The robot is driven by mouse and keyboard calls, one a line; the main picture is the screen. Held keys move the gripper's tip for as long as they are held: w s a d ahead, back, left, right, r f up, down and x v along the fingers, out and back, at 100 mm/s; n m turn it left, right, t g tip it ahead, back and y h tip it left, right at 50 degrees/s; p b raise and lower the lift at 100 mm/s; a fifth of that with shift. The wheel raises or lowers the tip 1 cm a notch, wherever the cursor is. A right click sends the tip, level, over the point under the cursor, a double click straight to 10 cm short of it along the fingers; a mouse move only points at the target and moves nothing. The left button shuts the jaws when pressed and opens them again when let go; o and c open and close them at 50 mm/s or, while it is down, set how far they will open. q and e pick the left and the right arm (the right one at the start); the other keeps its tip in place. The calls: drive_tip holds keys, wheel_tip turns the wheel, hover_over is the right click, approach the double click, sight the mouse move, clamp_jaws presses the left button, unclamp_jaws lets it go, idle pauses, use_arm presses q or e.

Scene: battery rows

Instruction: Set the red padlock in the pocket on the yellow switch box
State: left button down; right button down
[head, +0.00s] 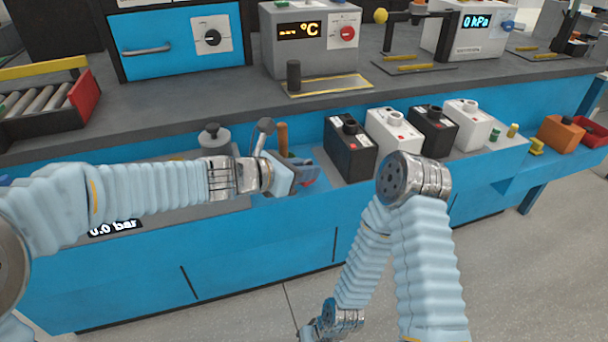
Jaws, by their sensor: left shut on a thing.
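My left gripper (300,174) reaches in from the left over the front part of the bench and is shut. A small patch of red, seemingly the red padlock (309,181), shows at its fingertips; most of it is hidden by the fingers. My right gripper (312,331) hangs low at the bottom edge, far below the bench top, and its fingers are too small and cut off to read. I cannot make out a yellow switch box or its pocket for certain; a small yellow piece (536,147) lies at the right of the bench front.
A row of black and white batteries (350,150) stands right of my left gripper. An orange box (559,134) and a red tray (593,134) sit far right.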

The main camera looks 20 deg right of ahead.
use_arm(q)
drive_tip(key=shift+f, duration=0.65)
drive_tip(key=shift+f, duration=0.1)
drive_tip(key=c, duration=1.3)
unclamp_jaws()
